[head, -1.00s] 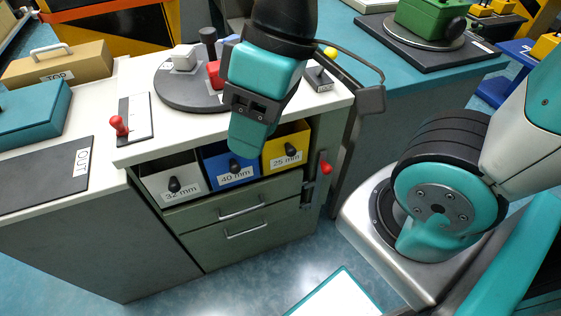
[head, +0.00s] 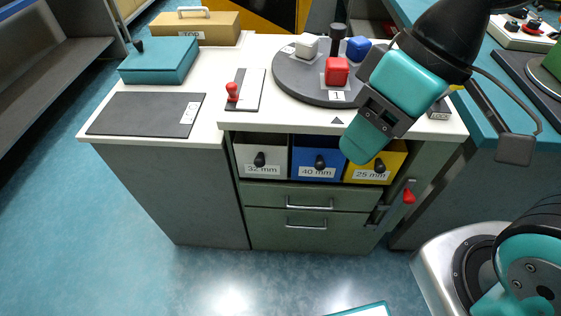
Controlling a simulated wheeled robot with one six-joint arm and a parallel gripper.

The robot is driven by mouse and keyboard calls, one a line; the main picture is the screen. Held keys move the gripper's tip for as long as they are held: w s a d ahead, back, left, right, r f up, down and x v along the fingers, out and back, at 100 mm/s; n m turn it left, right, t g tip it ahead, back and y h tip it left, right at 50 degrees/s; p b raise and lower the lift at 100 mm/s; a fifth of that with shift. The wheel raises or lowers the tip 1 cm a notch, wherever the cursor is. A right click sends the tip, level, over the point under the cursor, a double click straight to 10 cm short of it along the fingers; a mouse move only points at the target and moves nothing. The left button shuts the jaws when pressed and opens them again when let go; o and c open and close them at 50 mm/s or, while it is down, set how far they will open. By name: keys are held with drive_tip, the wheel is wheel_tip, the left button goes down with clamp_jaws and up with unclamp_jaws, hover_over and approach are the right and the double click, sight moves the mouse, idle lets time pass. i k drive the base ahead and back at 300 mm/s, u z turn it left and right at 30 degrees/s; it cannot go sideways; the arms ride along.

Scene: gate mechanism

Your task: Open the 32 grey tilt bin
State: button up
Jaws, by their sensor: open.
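The grey tilt bin (head: 244,153), labelled 32 mm, is the leftmost of three bins under the white worktop. Its front stands upright in its slot, and a black knob (head: 259,159) sticks out of it. The blue 40 mm bin (head: 303,156) is beside it, and the yellow 25 mm bin (head: 396,160) is at the right. My gripper (head: 359,150) hangs to the right of the grey bin, in front of the blue and yellow bins, and covers part of them. It is open, with nothing seen in it; its fingers are hard to separate here.
A red-handled lever (head: 409,196) stands at the cabinet's right side. Two drawers (head: 307,219) lie below the bins. On the worktop are a dark turntable (head: 297,78) with coloured blocks and a red-knobbed plate (head: 246,92).

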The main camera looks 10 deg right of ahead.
sight(258, 154)
drive_tip(key=u, duration=2.45)
drive_tip(key=k, duration=0.35)
drive_tip(key=z, duration=2.8)
